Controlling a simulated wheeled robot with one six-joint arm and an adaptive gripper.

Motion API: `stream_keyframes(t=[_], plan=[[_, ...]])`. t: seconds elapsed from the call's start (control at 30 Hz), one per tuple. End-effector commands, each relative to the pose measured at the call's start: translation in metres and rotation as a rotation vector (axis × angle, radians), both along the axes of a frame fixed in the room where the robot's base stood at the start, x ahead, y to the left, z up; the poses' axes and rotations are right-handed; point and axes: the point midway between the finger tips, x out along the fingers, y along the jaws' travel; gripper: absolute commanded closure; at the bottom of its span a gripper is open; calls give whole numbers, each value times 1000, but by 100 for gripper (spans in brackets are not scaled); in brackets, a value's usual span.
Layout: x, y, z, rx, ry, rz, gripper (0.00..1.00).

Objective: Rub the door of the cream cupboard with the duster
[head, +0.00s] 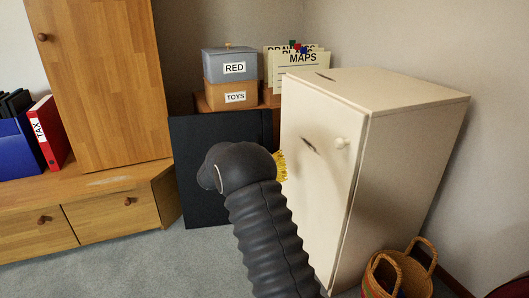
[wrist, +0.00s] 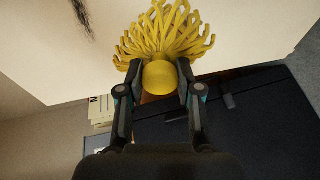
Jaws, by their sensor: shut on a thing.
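The cream cupboard (head: 407,130) stands at the right in the head view. Its door (head: 318,185) faces left and front, is shut, and has a round knob and a dark smudge (head: 310,145) on it. The yellow duster (head: 281,166) shows partly past my arm, close to the door's left edge. In the wrist view, my gripper (wrist: 158,82) is shut on the round yellow handle of the duster (wrist: 163,30). Its strands spread over the pale door surface; I cannot tell if they press on it. A dark smudge (wrist: 82,15) also shows there, left of the strands.
A wicker basket (head: 384,278) stands on the floor by the cupboard's front right. A dark panel (head: 190,185) is behind my arm. Boxes (head: 229,78) and map files (head: 300,68) stand behind. A wooden cabinet (head: 105,85) is at the left. Grey carpet is clear at the lower left.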

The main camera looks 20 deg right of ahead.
Motion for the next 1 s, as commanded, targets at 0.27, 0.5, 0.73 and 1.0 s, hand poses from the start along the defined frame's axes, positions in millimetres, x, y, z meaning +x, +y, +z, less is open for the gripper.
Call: stream_keyframes(t=[0.27,0.5,0.73,1.0], plan=[[31,-6,71,-197,-15,-56,93],[34,-8,86,-225,-12,-62,93],[34,-23,86,-224,-12,-63,93],[35,-49,86,-222,-11,-63,93]])
